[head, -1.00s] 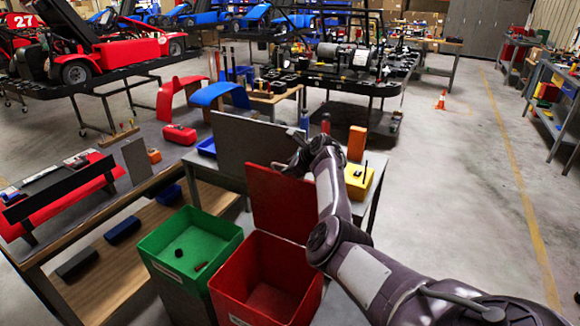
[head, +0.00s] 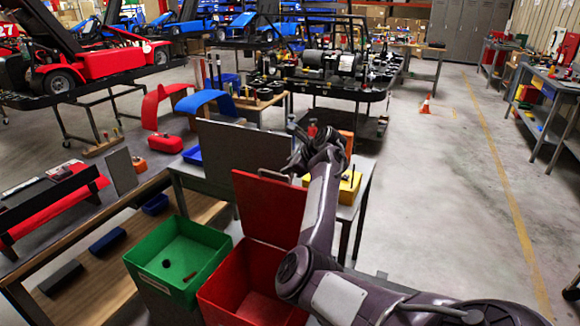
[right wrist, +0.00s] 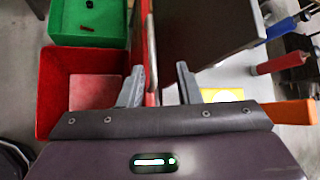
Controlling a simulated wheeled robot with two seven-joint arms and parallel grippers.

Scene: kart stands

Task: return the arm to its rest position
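My right arm reaches in from the lower right in the head view. Its gripper (head: 288,168) is at the upper right edge of the raised red lid (head: 265,208) of the red bin (head: 232,287). In the right wrist view its two fingers (right wrist: 160,85) stand apart, so it is open. The lid's edge (right wrist: 150,45) shows edge-on between the fingers, nearer the left one; I cannot tell whether they touch. Nothing is clamped. My left arm and gripper are not in view.
A green bin (head: 178,260) with small dark pieces inside stands left of the red bin. Behind the lid are a grey upright panel (head: 225,150) and a yellow box (head: 347,188) on a table. The floor to the right (head: 440,200) is open, with a traffic cone (head: 426,104).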

